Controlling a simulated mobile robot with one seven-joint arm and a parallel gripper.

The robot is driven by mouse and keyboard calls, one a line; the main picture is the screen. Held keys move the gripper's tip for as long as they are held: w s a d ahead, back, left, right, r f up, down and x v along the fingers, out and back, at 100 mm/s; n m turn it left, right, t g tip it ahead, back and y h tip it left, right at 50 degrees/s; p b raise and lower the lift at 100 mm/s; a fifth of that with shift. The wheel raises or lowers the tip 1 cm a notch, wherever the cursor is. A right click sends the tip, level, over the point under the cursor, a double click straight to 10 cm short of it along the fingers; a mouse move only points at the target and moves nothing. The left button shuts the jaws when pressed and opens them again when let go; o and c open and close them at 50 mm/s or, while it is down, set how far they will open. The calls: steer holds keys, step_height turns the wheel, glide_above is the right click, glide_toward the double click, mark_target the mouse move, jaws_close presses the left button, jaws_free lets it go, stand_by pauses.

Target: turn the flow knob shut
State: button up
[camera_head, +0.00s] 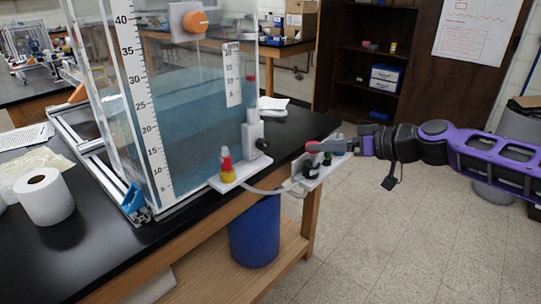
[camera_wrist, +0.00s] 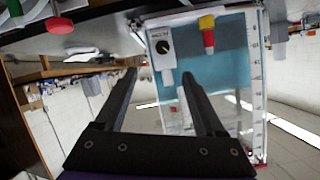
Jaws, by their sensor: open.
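A black round knob (camera_head: 262,144) sits on a white block (camera_head: 254,133) at the tank's right corner. In the wrist view the black knob (camera_wrist: 164,47) faces me on its white block, with small print above it that I cannot read. Its pointer direction is too small to tell. My gripper (camera_wrist: 158,75) is open and empty, its two dark fingers apart, with the knob showing beyond and between the tips, not touched. In the head view my gripper (camera_head: 345,146) is right of the knob, by a small white shelf, its fingers partly unclear.
The water tank (camera_head: 135,110) carries an orange knob (camera_head: 195,21). A red and yellow fitting (camera_head: 227,165) stands on a white ledge left of the black knob. Small red and dark fittings (camera_head: 313,147) are on the shelf near my gripper. A blue barrel (camera_head: 255,235) stands below.

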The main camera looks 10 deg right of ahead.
steer(key=a+r+n, duration=0.1)
steer(key=b, duration=0.3)
glide_toward(266, 144)
steer(key=x, duration=0.9)
steer(key=shift+w+a+f, duration=0.1)
steer(key=shift+w+f, duration=0.1)
steer(key=shift+w, duration=0.05)
steer(key=shift+c, duration=0.4)
jaws_close()
